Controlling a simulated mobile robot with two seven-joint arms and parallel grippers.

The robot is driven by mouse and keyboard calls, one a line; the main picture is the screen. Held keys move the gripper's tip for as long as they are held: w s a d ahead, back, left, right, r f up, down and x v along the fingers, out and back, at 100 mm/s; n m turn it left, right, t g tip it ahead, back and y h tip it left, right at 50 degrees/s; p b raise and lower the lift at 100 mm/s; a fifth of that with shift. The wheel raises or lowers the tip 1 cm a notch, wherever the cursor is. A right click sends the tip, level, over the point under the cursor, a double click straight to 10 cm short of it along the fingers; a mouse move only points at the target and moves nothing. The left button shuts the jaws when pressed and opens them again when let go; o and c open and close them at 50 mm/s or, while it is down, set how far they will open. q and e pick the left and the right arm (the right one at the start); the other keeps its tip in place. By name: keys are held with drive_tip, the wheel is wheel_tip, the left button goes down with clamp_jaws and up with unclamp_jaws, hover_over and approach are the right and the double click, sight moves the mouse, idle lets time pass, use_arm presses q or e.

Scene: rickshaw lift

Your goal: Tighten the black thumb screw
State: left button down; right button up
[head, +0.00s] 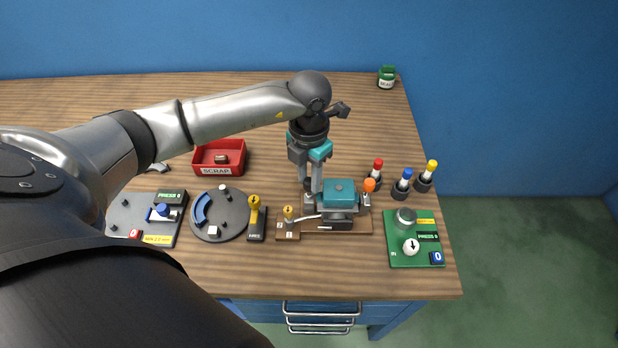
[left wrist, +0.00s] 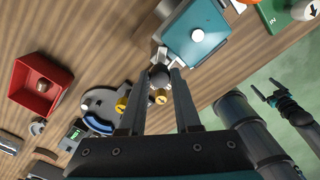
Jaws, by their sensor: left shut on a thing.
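My left gripper (head: 313,203) points down at the left end of the teal-topped fixture (head: 341,188). In the left wrist view its fingers (left wrist: 160,78) are shut on a dark round knob, the black thumb screw (left wrist: 160,75), beside the teal block (left wrist: 196,38). In the head view the fingers hide the screw. Its thread and how far it is turned in cannot be seen. My right gripper (left wrist: 264,90) shows in the left wrist view, open and empty over the green floor, away from the fixture. It is not in the head view.
A dark round plate (head: 211,232) and yellow-topped pieces (head: 255,205) stand left of the fixture. A red scrap tray (head: 231,165) lies behind them. Coloured-tip bottles (head: 402,186) and a green board (head: 397,256) are to the right. The back of the bench is mostly clear.

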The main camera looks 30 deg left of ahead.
sight(309, 181)
use_arm(q)
drive_tip(key=m+b, duration=0.1)
drive_tip(key=m, duration=0.2)
drive_tip(key=shift+b, duration=0.4)
drive_tip(key=shift+m+b, duration=0.9)
drive_tip(key=shift+m, duration=0.9)
drive_tip(key=shift+r, duration=0.1)
drive_tip(key=shift+w, duration=0.1)
drive_tip(key=c, duration=0.6)
unclamp_jaws()
wheel_tip(309, 181, up, 15)
drive_tip(key=shift+r+p, duration=0.1)
drive_tip(key=shift+p, duration=0.2)
